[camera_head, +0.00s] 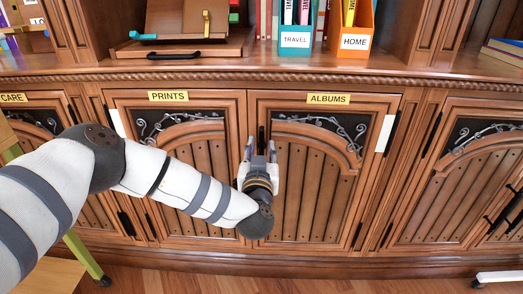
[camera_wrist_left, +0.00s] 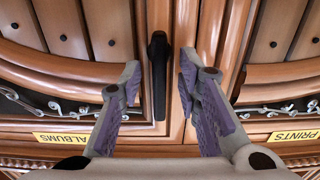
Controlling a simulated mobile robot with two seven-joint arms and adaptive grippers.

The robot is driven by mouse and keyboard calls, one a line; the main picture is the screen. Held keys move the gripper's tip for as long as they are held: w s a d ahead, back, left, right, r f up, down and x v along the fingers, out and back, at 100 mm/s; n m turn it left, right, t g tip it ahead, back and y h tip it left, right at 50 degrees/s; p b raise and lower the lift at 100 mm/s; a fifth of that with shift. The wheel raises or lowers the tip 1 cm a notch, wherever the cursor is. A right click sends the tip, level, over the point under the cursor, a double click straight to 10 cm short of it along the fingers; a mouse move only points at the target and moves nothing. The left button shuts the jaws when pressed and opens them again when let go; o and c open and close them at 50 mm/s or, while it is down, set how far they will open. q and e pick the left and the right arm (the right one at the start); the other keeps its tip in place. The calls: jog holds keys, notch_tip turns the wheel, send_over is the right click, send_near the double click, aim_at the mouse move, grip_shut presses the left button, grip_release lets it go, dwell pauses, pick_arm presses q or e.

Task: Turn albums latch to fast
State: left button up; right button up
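The albums door (camera_head: 310,190) is a wooden cabinet door with a yellow ALBUMS label (camera_head: 328,99) at its top; the label also shows upside down in the left wrist view (camera_wrist_left: 62,138). The albums latch is a black upright handle (camera_wrist_left: 158,75) at the door's left edge; its upper part shows in the head view (camera_head: 261,138). My left gripper (camera_head: 259,150) is open in front of the latch. In the left wrist view the latch appears between the fingers (camera_wrist_left: 157,95), with gaps on both sides; I cannot tell the depth. The right gripper is not in view.
The prints door (camera_head: 180,185) adjoins on the left, partly behind my left arm. A shelf above holds a turquoise TRAVEL box (camera_head: 296,41) and an orange HOME box (camera_head: 355,42). A green-legged piece (camera_head: 88,258) stands lower left. Floor shows along the bottom.

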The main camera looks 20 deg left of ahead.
pick_arm(q)
grip_shut()
jog(key=n+p, duration=0.1)
jog(key=n, duration=0.2)
jog(key=shift+a, duration=0.15)
jog(key=n, duration=0.6)
jog(key=f+n, duration=0.1)
jog(key=n, duration=0.3)
jog(key=shift+s+a, duration=0.15)
jog(key=shift+a, duration=0.25)
jog(key=n, duration=0.4)
jog(key=shift+f+n, duration=0.2)
jog(key=shift+n, duration=0.2)
grip_release()
